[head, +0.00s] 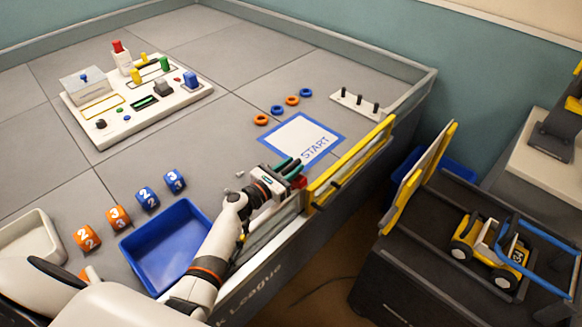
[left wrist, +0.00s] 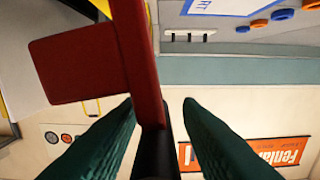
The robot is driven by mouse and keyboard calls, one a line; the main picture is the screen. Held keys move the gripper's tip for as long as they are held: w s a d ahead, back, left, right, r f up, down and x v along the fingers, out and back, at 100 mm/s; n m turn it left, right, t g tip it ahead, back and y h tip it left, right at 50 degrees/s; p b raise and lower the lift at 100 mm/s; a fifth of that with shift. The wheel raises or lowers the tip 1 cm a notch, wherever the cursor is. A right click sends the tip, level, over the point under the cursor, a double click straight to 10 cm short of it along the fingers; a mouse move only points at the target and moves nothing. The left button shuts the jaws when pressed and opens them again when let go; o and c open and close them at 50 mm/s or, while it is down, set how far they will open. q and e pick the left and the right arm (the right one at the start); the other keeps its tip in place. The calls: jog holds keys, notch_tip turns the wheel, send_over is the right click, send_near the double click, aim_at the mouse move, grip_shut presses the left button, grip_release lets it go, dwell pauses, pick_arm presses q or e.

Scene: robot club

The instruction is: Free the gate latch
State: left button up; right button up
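The red gate latch (head: 300,182) is at the near end of the yellow-edged gate (head: 346,168) in the field's right wall. My left gripper (head: 289,168) is right at the latch, partly covering it in the head view. In the left wrist view the latch shows as a red bar with a flat red plate (left wrist: 75,65). The bar runs between the green fingers of my left gripper (left wrist: 158,102), nearer the left finger. The fingers stand apart, with a gap on the right side; whether the left finger touches the bar I cannot tell. My right gripper is out of view.
A blue tray (head: 128,243) and several numbered cubes (head: 147,198) lie left of my left arm. The START mat (head: 300,117), several rings (head: 292,100) and a peg board (head: 354,101) lie beyond the gripper. A dark stand (head: 400,285) with a toy vehicle is outside the wall.

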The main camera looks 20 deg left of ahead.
pick_arm(q)
jog(key=shift+o, duration=0.2)
jog(key=shift+s, duration=0.1)
jog(key=b+v, duration=0.1)
jog(key=v, duration=1.1)
